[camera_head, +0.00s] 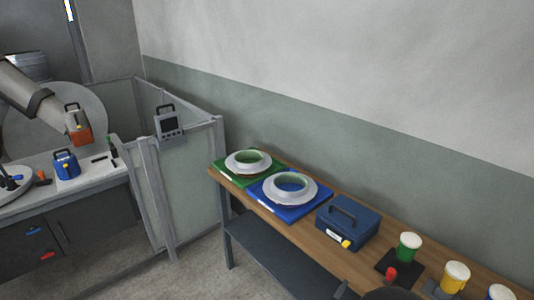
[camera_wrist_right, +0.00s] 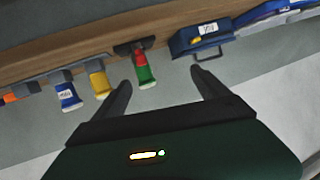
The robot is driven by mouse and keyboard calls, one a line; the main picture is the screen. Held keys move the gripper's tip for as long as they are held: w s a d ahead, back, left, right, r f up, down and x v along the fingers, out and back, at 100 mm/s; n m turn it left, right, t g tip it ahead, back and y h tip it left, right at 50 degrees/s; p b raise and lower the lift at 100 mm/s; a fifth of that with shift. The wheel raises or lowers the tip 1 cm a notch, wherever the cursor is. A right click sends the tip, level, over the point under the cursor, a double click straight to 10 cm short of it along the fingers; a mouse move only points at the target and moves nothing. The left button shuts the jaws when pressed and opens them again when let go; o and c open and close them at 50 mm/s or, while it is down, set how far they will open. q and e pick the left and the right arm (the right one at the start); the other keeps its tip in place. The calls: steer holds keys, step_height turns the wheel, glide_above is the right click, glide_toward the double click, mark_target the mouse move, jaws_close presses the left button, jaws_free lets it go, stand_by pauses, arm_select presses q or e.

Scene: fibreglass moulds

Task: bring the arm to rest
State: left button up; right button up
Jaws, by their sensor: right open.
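My right gripper (camera_wrist_right: 162,88) shows in the right wrist view with its two dark fingers spread wide and nothing between them. A green container (camera_wrist_right: 146,72) at the wooden bench (camera_wrist_right: 60,58) appears beyond the gap, near the left finger, apart from it. In the head view a dark rounded shape at the bottom edge may be part of my right arm; the right fingers cannot be made out there. My left gripper is in neither view.
The bench carries a green mould (camera_head: 248,163), a blue mould (camera_head: 290,188), a blue case (camera_head: 347,222), a green cup (camera_head: 408,247) and a yellow cup (camera_head: 455,277). A fenced cell with a beige arm (camera_head: 35,95) stands left. Floor before the bench (camera_head: 195,275) is clear.

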steer(key=s+a+f+n+g+y, duration=0.3)
steer(key=s+a+n+g+y, duration=0.25)
steer(key=a+y, duration=0.25)
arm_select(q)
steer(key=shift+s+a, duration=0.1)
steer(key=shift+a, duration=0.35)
arm_select(e)
steer(key=s+d+n+g, duration=0.2)
steer(key=s+g, duration=0.2)
steer(key=s, duration=0.7)
steer(key=shift+s, duration=0.35)
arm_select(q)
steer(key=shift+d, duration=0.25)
arm_select(e)
steer(key=shift+d, duration=0.2)
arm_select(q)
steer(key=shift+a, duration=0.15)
arm_select(e)
steer(key=shift+a+r, duration=0.1)
steer(key=shift+a, duration=0.05)
steer(key=shift+c, duration=0.4)
